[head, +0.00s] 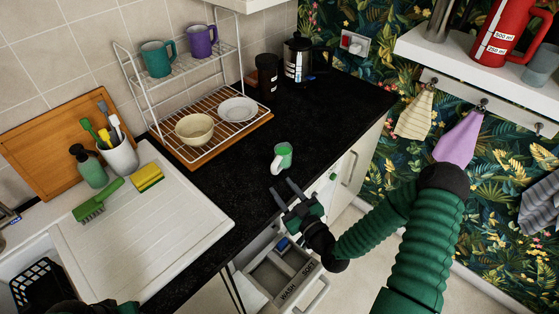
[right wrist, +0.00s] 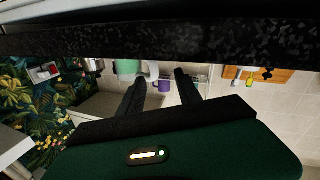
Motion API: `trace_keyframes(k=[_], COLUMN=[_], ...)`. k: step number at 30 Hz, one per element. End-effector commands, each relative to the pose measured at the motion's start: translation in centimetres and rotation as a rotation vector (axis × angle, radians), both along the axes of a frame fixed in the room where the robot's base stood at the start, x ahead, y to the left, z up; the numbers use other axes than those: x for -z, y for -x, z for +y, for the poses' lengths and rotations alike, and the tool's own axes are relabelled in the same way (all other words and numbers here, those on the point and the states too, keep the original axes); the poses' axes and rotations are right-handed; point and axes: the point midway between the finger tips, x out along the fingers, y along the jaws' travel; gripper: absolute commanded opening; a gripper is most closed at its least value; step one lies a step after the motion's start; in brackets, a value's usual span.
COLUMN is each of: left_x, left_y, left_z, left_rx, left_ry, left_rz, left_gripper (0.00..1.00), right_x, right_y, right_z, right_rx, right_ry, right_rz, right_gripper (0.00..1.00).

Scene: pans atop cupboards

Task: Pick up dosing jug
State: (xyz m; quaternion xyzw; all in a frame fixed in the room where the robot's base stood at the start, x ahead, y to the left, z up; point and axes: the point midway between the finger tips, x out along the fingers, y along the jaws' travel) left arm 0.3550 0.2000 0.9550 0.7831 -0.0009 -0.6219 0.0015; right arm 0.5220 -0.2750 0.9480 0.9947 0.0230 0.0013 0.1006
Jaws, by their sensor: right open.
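A small jug (head: 282,157), white with green and with a handle, stands upright on the black counter. I take it for the dosing jug. My right gripper (head: 283,189) is open and empty near the counter's front edge, with its fingers toward the jug and a small gap between. In the right wrist view, which is upside down, the two dark fingers (right wrist: 158,92) are spread. The green jug (right wrist: 127,68) with a pale handle shows beyond them, off to the left. Only a dark and green bit of my left arm shows at the bottom left; its jaws are out of view.
An open drawer (head: 291,271) marked WASH and SOFT lies below the gripper. A wire rack (head: 189,142) with bowls and mugs stands behind the jug. A black canister (head: 267,77) and a kettle-like pot (head: 298,58) stand farther back. A red measuring jug (head: 497,40) is on the shelf.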

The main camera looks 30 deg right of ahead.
Motion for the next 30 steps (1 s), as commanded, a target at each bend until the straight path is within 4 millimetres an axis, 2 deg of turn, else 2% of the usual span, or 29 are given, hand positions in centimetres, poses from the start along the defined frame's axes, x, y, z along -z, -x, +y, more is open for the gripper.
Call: trace_keyframes(k=[5, 10, 13, 18, 27, 30], left_x=[-0.7, -1.2, -1.2, -1.1, -1.1, -1.1], left_y=[0.0, 0.0, 0.0, 0.0, 0.0, 0.0], left_z=[0.0, 0.0, 0.0, 0.0, 0.0, 0.0], left_rx=[0.001, 0.001, 0.001, 0.0, 0.0, 0.001], left_ry=[0.0, 0.0, 0.0, 0.0, 0.0, 0.0], left_rz=[0.001, 0.001, 0.001, 0.001, 0.001, 0.001], left_gripper=[0.36, 0.36, 0.36, 0.36, 0.36, 0.36], right_x=[-0.3, -0.2, -0.2, -0.1, -0.1, 0.0], right_y=[-2.1, -5.0, -5.7, -5.7, -5.6, -5.7], right_z=[-0.4, -0.5, -0.3, -0.4, -0.5, -0.5], right_rx=[0.003, 0.001, 0.0, 0.0, 0.0, 0.001], right_ry=[-0.001, 0.0, 0.001, 0.001, 0.0, 0.0], right_rz=[-0.001, 0.0, 0.001, 0.002, 0.002, 0.003], right_gripper=[0.41, 0.41, 0.41, 0.41, 0.02, 0.0])
